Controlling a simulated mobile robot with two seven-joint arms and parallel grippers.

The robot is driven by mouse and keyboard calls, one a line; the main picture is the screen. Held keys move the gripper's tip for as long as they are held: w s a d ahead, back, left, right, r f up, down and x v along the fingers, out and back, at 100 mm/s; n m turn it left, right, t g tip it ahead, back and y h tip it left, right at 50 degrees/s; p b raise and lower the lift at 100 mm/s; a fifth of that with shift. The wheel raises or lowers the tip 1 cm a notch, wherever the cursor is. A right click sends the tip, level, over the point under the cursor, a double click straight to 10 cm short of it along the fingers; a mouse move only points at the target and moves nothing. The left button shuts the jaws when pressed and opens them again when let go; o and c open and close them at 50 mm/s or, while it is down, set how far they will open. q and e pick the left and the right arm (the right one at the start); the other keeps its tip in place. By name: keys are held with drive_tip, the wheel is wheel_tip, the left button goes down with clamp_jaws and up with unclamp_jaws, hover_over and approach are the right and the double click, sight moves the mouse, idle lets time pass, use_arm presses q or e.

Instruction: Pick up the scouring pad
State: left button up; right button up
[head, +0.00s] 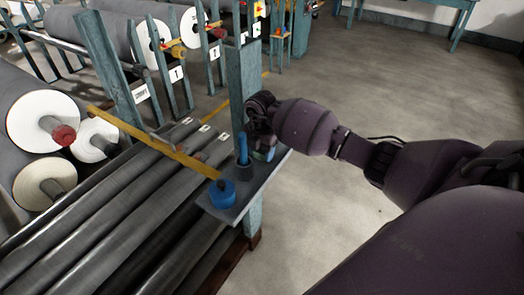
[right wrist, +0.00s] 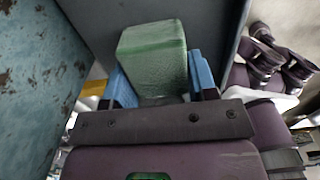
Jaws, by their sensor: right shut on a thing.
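The scouring pad (right wrist: 153,48) is a green block that fills the space between the blue finger pads of my right gripper (right wrist: 161,80) in the right wrist view. The gripper is shut on it. In the head view, my right gripper (head: 262,140) is at the small grey shelf by the teal post, and a bit of the green pad (head: 262,155) shows beneath it. The pad is at or just above the shelf surface; I cannot tell whether it touches. My left gripper is not in view.
A teal post (head: 243,92) stands behind. Grey rolls (head: 110,205) fill the left; open floor lies right.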

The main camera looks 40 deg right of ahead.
drive_tip(key=shift+r, duration=0.25)
wheel_tip(320, 180, up, 20)
drive_tip(key=p, duration=0.3)
drive_tip(key=shift+f, duration=0.25)
drive_tip(key=o, duration=0.4)
drive_tip(key=c, duration=0.3)
